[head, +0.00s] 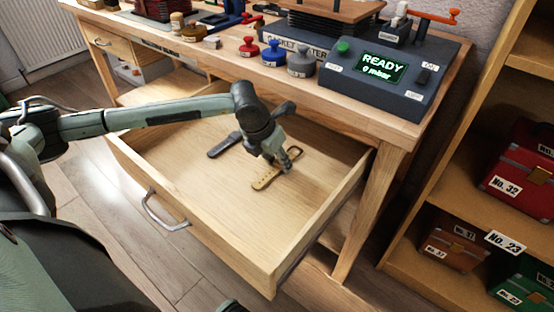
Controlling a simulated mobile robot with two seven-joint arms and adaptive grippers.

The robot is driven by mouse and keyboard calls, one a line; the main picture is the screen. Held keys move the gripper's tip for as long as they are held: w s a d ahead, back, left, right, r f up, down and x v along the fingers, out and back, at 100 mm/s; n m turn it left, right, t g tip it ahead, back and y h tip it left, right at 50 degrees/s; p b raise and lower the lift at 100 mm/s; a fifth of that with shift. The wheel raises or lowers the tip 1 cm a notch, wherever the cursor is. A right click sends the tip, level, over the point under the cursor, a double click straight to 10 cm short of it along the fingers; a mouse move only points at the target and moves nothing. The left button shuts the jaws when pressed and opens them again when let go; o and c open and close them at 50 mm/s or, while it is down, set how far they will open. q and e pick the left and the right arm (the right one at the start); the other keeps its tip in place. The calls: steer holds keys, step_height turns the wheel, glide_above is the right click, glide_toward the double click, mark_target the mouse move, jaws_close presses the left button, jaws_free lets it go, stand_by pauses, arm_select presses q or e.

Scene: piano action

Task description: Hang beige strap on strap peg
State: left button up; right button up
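The beige strap (265,180) lies on the floor of the open drawer (205,183). Its holed end points to the lower left, and a buckle shows at its upper right. My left gripper (286,163) is low over the middle of the strap and hides part of it. I cannot tell whether its fingers touch the strap or how far apart they are. I cannot make out a strap peg in this view.
A dark strap (224,146) lies to the left of the beige one. The drawer has a metal handle (165,211) on its front. A shelf with cases (517,170) stands at right.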

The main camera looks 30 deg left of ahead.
mark_target(269, 174)
arm_select(q)
steer(key=shift+o, duration=0.8)
steer(key=shift+s+r, duration=0.2)
steer(key=shift+r, duration=0.3)
steer(key=v, duration=0.6)
steer(key=shift+s+r, duration=0.2)
steer(key=shift+r, duration=0.1)
arm_select(e)
steer(key=shift+s+d+r, duration=0.1)
steer(key=shift+s, duration=0.15)
